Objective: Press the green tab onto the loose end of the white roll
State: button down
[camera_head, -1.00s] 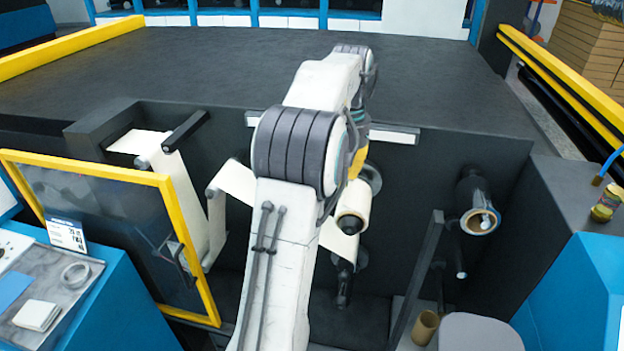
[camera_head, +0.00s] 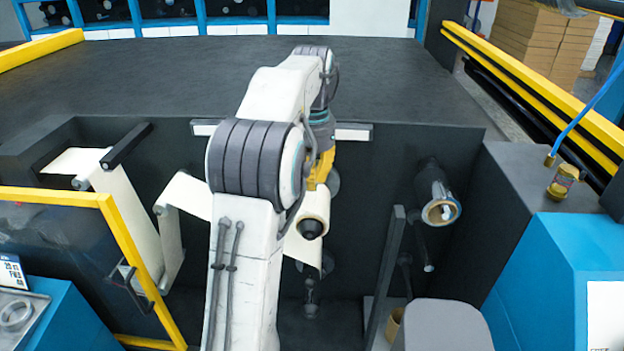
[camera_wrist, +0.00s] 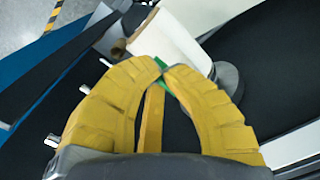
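The white roll (camera_head: 314,205) sits on a dark spindle in the machine recess, just right of my arm in the head view. A pale strip (camera_head: 303,250) hangs below it. My gripper's yellow fingers (camera_head: 322,168) show just above the roll, partly hidden by my arm. In the wrist view my gripper (camera_wrist: 161,68) has its fingertips brought together. A small piece of the green tab (camera_wrist: 160,62) shows at the tips, so they seem to pinch it. White material (camera_wrist: 172,38) lies just beyond the tips; contact with the tab cannot be told.
A film roll with a brown core (camera_head: 440,210) sticks out to the right. A dark upright bar (camera_head: 385,275) stands between it and the white roll. A yellow-framed guard (camera_head: 130,250) is at left. A grey disc (camera_wrist: 228,80) is close right of my fingertips.

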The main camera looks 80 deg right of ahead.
aim_at(312, 205)
jog(key=shift+f+b, duration=1.85)
jog(key=shift+f, duration=0.05)
jog(key=shift+f+b, duration=0.5)
jog(key=shift+f, duration=0.2)
dwell(0.3)
jog(key=c, duration=1.3)
grip_release()
jog(key=shift+c, duration=0.2)
jog(key=shift+r, duration=3.7)
jog(key=shift+w, duration=0.1)
